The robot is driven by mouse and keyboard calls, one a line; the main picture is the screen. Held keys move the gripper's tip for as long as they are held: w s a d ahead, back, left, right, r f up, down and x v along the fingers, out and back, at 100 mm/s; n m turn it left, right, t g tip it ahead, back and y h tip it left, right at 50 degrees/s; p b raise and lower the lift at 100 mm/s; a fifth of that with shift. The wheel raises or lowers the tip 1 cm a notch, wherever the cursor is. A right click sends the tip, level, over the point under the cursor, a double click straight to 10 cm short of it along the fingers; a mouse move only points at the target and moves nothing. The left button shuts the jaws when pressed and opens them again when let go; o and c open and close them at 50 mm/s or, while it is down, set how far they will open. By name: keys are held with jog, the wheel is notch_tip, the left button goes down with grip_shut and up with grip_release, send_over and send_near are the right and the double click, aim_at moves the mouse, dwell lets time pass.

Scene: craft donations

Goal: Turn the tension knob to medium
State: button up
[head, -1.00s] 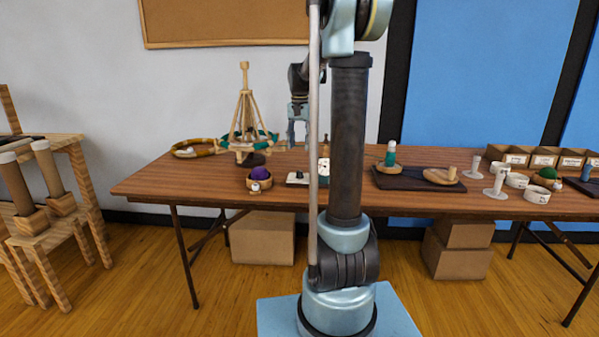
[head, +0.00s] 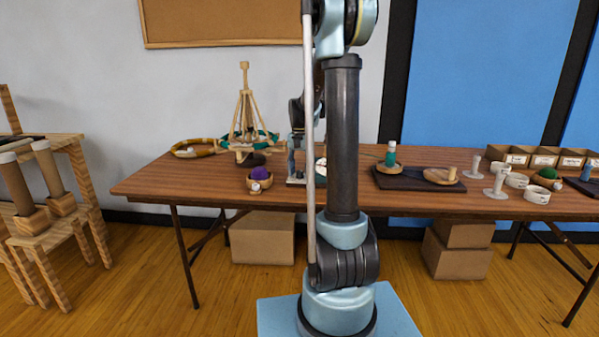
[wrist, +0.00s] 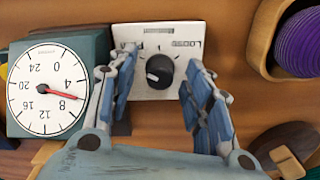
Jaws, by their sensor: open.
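In the wrist view, the black round tension knob (wrist: 160,70) sits on a white plate (wrist: 150,35). The plate's lettering is upside down; "LOOSE" reads at its upper right, and the other label is too small to read. The knob's white mark points towards the left of the picture. My gripper (wrist: 160,62) is open, with one blue finger on each side of the knob; I cannot tell whether either touches it. In the head view, my gripper (head: 302,172) is low over the table, and the knob is hidden.
A dial gauge (wrist: 46,90) with a red needle stands left of the knob in the wrist view. A wooden bowl (wrist: 262,40) with a purple ball is close on the right. On the table (head: 220,192), a wooden yarn stand (head: 244,110) and a dark tray (head: 415,184) are nearby.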

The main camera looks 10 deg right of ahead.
jog(key=shift+c, duration=0.2)
jog(key=c, duration=1)
jog(key=shift+c, duration=0.2)
jog(key=shift+m, duration=0.4)
jog(key=m, duration=0.4)
jog(key=shift+m, duration=0.4)
jog(key=m, duration=0.6)
jog(key=shift+w, duration=0.1)
